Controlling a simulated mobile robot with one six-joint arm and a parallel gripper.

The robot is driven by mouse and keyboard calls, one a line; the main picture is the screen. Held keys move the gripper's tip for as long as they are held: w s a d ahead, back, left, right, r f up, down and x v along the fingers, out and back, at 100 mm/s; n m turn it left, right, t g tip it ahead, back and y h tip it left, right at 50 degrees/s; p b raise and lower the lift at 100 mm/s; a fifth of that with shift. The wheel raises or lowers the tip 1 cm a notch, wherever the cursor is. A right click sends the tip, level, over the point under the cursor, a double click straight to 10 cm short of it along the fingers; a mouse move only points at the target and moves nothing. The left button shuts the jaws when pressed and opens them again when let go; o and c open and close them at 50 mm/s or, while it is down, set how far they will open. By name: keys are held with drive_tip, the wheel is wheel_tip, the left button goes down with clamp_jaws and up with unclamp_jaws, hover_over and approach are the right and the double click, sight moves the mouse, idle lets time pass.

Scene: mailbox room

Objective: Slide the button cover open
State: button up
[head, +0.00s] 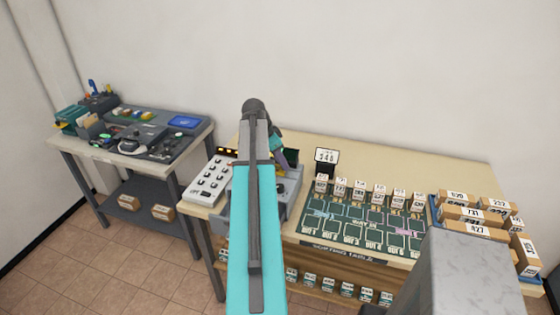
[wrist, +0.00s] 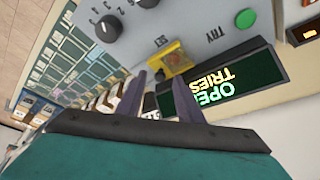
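The small yellow cover (wrist: 178,60) sits on the grey control panel (wrist: 190,18), beside the SET label, in the wrist view. What lies under it cannot be made out clearly. My gripper (wrist: 163,78) is open, with its two dark fingers apart and pointing at the panel. The cover is just beyond the fingertips, nearer the right finger; I cannot tell whether they touch. In the head view the panel's box (head: 290,190) is on the table, largely hidden behind my arm, and the cover is not visible there.
The panel has a black knob (wrist: 108,28), a green button (wrist: 245,18) by TRY, and a lit display (wrist: 225,85). Right are a green sorting board (head: 365,225) and stacked parcels (head: 475,215).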

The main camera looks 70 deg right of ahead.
drive_tip(key=shift+f, duration=0.2)
drive_tip(key=shift+c, duration=0.3)
clamp_jaws()
